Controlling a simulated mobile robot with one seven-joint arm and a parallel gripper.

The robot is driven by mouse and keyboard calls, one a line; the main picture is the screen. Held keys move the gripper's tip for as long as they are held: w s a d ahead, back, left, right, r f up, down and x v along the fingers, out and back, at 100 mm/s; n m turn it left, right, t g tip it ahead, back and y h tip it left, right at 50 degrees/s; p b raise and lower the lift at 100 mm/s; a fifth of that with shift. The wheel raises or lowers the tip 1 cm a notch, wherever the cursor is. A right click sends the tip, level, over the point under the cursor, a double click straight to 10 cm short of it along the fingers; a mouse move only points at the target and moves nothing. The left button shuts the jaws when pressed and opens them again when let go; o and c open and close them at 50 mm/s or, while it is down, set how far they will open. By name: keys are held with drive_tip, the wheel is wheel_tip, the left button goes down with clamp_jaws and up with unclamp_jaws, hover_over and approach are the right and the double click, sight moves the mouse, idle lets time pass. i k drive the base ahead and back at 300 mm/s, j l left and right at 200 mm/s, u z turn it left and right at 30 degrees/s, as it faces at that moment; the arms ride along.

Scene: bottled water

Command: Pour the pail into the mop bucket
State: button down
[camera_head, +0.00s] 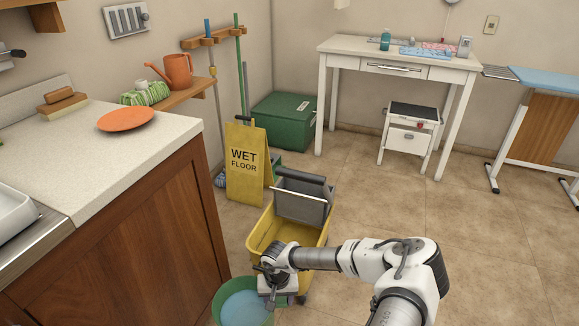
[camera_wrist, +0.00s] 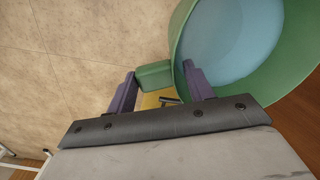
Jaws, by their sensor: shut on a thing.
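A green pail (camera_head: 217,300) with pale blue water in it is at the bottom of the head view, partly cut off by the frame edge. It also fills the upper right of the wrist view (camera_wrist: 297,75). My gripper (camera_head: 277,291) is at the pail's right side, its fingers shut on the pail's green grip block (camera_wrist: 155,75). The pail looks about upright; I cannot tell whether it touches the floor. The yellow mop bucket (camera_head: 263,228) with its grey wringer (camera_head: 302,197) stands just behind the pail. My arm hides part of its front right.
A wooden cabinet (camera_head: 130,250) with a pale counter rises close left of the pail. A yellow wet floor sign (camera_head: 244,165) and a green box (camera_head: 282,125) stand behind the bucket. Open tiled floor (camera_head: 370,200) lies to the right, before a white table (camera_head: 340,45).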

sight(271, 226)
drive_tip(key=i+l+u, duration=0.3)
drive_tip(key=l, duration=0.25)
drive_tip(key=l+u, duration=0.3)
drive_tip(key=l, duration=0.2)
drive_tip(key=i+l+u, duration=0.1)
drive_tip(key=l+u, duration=0.15)
drive_tip(key=l, duration=0.35)
